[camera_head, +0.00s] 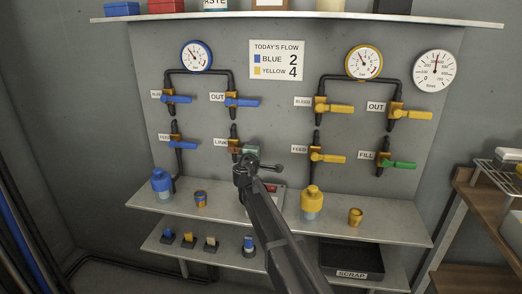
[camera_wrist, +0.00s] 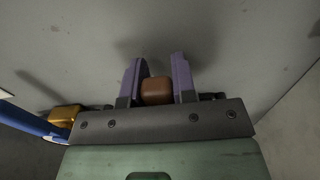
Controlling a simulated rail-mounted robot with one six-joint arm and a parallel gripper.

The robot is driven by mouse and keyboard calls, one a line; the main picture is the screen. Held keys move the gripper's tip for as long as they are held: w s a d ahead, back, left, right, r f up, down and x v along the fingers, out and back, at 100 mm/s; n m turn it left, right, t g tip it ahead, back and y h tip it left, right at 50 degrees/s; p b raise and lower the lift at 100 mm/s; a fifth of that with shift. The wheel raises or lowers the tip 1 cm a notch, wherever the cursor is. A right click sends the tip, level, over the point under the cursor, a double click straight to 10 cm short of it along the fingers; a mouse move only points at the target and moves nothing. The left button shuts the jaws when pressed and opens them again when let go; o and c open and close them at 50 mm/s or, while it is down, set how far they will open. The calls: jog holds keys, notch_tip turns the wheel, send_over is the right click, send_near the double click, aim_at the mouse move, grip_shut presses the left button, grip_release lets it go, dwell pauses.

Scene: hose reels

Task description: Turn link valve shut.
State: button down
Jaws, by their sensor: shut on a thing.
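The link valve (camera_head: 234,148) is on the grey back panel, right of the LINK label (camera_head: 221,142). Its brass body shows in part, and my gripper and wrist (camera_head: 247,155) cover its handle in the head view. In the wrist view, my gripper's two purple fingers (camera_wrist: 157,72) stand on both sides of a brown-orange block (camera_wrist: 156,91) and are shut on it. This block looks like the link valve's handle, seen end-on. The handle's angle cannot be told.
The blue feed valve (camera_head: 183,144) is to the left, the blue out valve (camera_head: 242,101) above, and a yellow feed valve (camera_head: 327,157) to the right. Below are a shelf (camera_head: 270,216) with bottles and cups, and a black scrap tray (camera_head: 350,258).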

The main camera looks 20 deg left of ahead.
jog(key=c, duration=0.9)
grip_release()
jog(key=shift+s, duration=0.1)
jog(key=v, duration=1)
jog(key=shift+s+d, duration=0.1)
jog(key=shift+s, duration=0.2)
